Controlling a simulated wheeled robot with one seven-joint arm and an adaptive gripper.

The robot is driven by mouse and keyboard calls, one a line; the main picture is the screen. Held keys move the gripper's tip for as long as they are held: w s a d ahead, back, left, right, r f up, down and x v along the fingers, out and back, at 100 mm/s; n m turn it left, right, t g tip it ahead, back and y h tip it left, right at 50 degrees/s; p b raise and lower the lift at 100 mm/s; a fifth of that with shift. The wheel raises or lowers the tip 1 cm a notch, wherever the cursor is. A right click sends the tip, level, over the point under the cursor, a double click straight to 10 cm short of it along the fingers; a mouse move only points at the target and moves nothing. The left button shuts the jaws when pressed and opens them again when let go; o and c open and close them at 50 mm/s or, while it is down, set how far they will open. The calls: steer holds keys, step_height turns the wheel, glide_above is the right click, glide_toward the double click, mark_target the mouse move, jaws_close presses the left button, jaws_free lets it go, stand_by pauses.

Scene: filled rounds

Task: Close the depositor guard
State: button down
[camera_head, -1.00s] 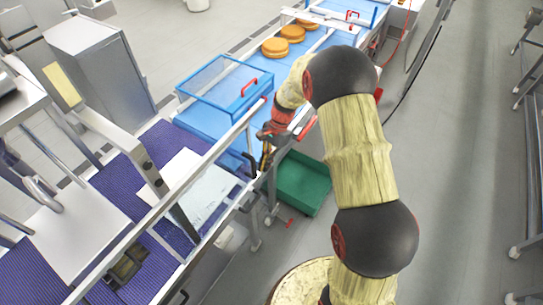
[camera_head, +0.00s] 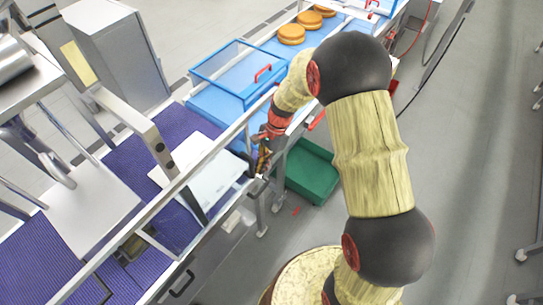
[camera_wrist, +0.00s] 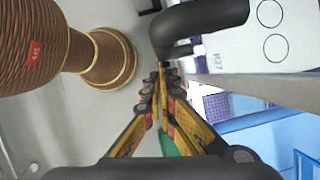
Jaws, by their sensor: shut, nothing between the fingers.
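A clear panel (camera_head: 208,186), which I take to be the depositor guard, sits at the near side of the purple belt. A black handle (camera_head: 247,161) shows at its right end. In the wrist view a thick black curved handle (camera_wrist: 205,18) is close beyond the fingertips, beside a pale plate (camera_wrist: 262,40). My gripper (camera_wrist: 160,78) is shut and empty. In the head view my gripper (camera_head: 263,160) is low by the rail, just right of the black handle. I cannot tell whether the fingertips touch it.
A blue-framed clear cover (camera_head: 232,68) with a red handle stands over the blue belt. Filled rounds (camera_head: 291,34) lie farther along. A green bin (camera_head: 311,172) is on the floor beside my gripper. A metal rail (camera_head: 150,215) runs along the line.

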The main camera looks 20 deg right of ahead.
steer(key=s+a, duration=0.8)
steer(key=a, duration=0.3)
steer(key=s+a, duration=0.8)
steer(key=a, duration=0.4)
steer(key=shift+s+p, duration=0.35)
steer(key=shift+p, duration=0.05)
steer(key=w+d+r, duration=0.3)
steer(key=d+r, duration=0.4)
steer(key=r, duration=0.2)
steer(key=shift+w+r, duration=0.15)
